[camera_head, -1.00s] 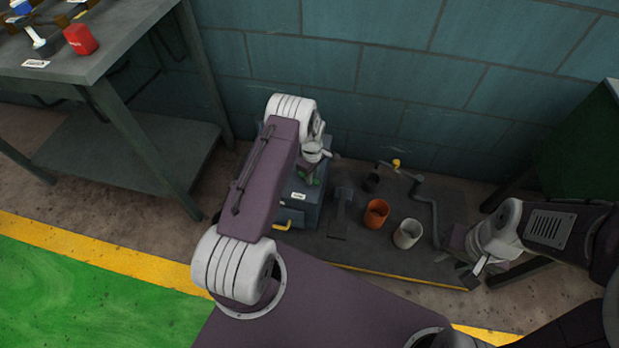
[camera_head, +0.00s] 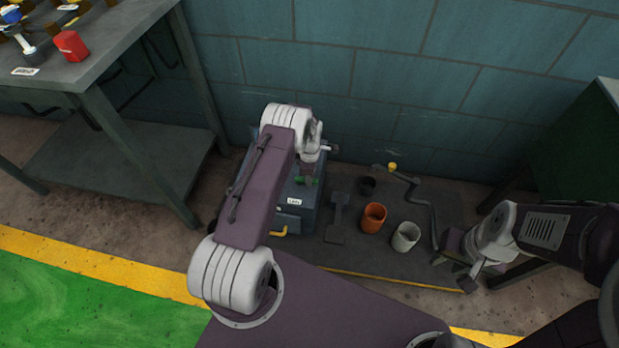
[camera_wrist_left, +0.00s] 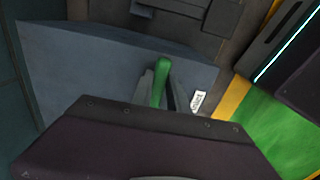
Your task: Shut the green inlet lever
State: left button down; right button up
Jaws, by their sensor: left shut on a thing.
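The green inlet lever (camera_wrist_left: 162,75) sits on top of a blue-grey box, beside a small white label (camera_wrist_left: 198,101). In the left wrist view the fingers of my left gripper (camera_wrist_left: 160,92) stand on both sides of the lever and are shut on it.
A workbench (camera_head: 110,50) with a red block (camera_head: 71,46) stands at left.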

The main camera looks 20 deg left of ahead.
pick_arm(q)
jog(key=c, duration=1.3)
grip_release()
notch_tip(320, 180, up, 9)
jog(key=p, duration=0.4)
